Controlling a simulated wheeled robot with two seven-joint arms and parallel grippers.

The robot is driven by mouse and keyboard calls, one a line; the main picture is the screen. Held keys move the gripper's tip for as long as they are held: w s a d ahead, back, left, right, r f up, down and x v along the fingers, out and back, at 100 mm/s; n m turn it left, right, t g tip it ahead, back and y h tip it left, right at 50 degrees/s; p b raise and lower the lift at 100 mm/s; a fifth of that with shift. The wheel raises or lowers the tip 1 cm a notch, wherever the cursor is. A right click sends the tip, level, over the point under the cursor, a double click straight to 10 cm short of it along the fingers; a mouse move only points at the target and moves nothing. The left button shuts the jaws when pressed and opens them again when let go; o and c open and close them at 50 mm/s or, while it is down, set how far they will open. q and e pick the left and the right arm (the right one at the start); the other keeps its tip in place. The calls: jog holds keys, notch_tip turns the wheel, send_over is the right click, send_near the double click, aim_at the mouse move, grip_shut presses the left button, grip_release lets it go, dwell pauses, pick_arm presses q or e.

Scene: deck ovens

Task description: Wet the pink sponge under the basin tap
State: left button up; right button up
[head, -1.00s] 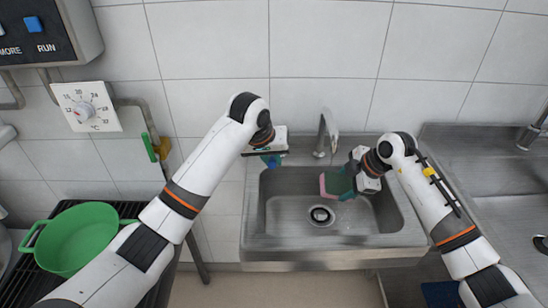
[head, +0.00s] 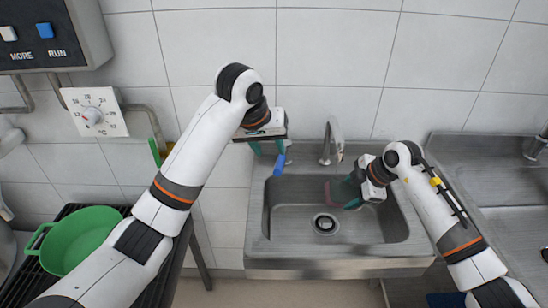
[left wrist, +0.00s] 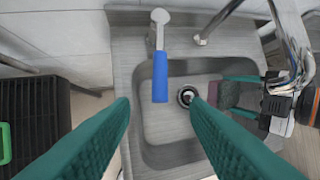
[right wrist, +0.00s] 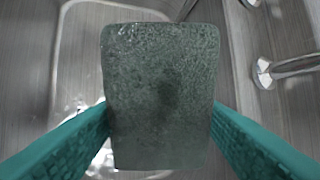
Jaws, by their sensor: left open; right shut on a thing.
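The sponge (head: 337,191) is held inside the basin (head: 290,238), below the tap (head: 334,140). It looks dull mauve in the head and left wrist (left wrist: 224,95) views and dark grey-green, with a darker patch, in the right wrist view (right wrist: 160,90). My right gripper (head: 350,190) is shut on it. The blue lever handle (left wrist: 160,77) of the tap fitting stands at the basin's back left; it also shows in the head view (head: 279,165). My left gripper (head: 268,148) is open around or just above the handle, apart from the sponge. I cannot clearly make out running water.
The drain (head: 325,223) is in the basin floor. A green pot (head: 80,240) stands on a dark rack at the left. A steel counter (head: 480,165) adjoins on the right. The tiled wall closes off the back.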

pick_arm(q)
jog(key=shift+v, duration=1.5)
